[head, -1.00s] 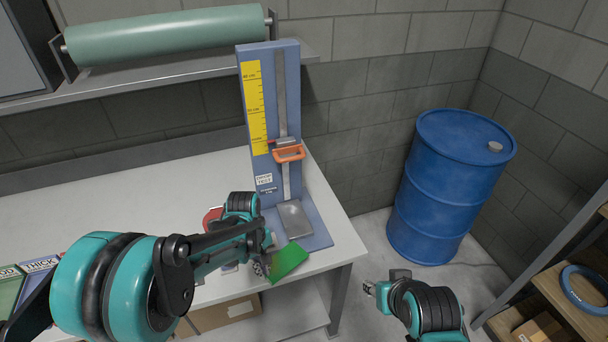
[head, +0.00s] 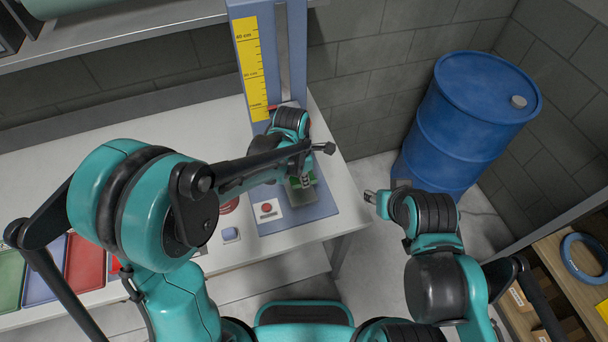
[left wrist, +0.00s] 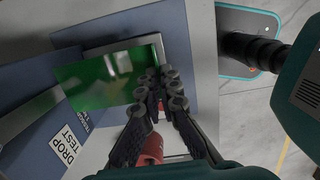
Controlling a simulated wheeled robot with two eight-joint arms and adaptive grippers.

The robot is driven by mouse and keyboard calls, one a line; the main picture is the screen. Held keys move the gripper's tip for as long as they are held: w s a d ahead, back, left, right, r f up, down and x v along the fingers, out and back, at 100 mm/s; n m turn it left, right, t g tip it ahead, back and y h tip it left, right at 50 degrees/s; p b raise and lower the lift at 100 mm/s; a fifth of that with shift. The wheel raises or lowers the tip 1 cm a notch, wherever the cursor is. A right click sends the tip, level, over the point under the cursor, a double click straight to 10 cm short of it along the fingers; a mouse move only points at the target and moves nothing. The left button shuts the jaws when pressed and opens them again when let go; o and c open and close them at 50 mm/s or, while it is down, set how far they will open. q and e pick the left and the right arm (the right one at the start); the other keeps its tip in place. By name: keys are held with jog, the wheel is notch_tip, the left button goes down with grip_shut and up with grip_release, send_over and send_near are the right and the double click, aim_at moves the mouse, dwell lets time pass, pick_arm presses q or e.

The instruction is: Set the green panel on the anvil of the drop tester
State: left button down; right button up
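The green panel (left wrist: 98,80) shows broadly in the left wrist view, over the grey metal anvil plate (left wrist: 159,40) of the drop tester. Only a small part of the panel (head: 301,183) shows in the head view, beneath my gripper. My left gripper (left wrist: 160,78) has its fingers close together at the panel's near right edge and appears shut on it. I cannot tell whether the panel touches the anvil or hovers just above. The drop tester's blue column (head: 299,60) rises behind my left wrist. My right gripper (head: 370,197) is off to the right; its fingers are unclear.
A red button on a white plate (head: 267,211) sits on the blue base's front left. A blue button (head: 231,234) is nearby. Coloured trays (head: 84,262) lie at the bench's left. A blue drum (head: 465,120) and a wooden shelf (head: 570,265) stand right, past open floor.

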pick_arm(q)
jog(key=b, duration=0.6)
send_over(305, 202)
notch_tip(305, 202, down, 8)
jog(key=shift+a+r, duration=0.1)
jog(key=shift+a, duration=0.05)
jog(key=shift+f, duration=0.55)
jog(key=shift+f+b, duration=0.6)
jog(key=shift+b, duration=0.25)
jog(key=c, duration=1.6)
grip_release()
jog(key=shift+c, duration=0.2)
jog(key=shift+r, duration=0.1)
jog(key=r, duration=0.4)
jog(key=a+r, duration=0.1)
jog(key=r, duration=0.7)
jog(key=shift+s+a, duration=0.2)
jog(key=shift+s, duration=0.15)
jog(key=s+a+m+t+b, duration=0.1)
jog(key=s+a+m+t, duration=0.2)
jog(key=s+a+m, duration=0.2)
jog(key=s+a+m+t+y+b, duration=0.1)
jog(key=s+a+m+t, duration=0.2)
jog(key=s+a+m, duration=0.3)
jog(key=a+m, duration=0.5)
jog(key=m, duration=0.5)
jog(key=shift+s+a+m+t, duration=0.2)
jog(key=shift+s+m+t, duration=0.05)
jog(key=shift+m+t, duration=0.05)
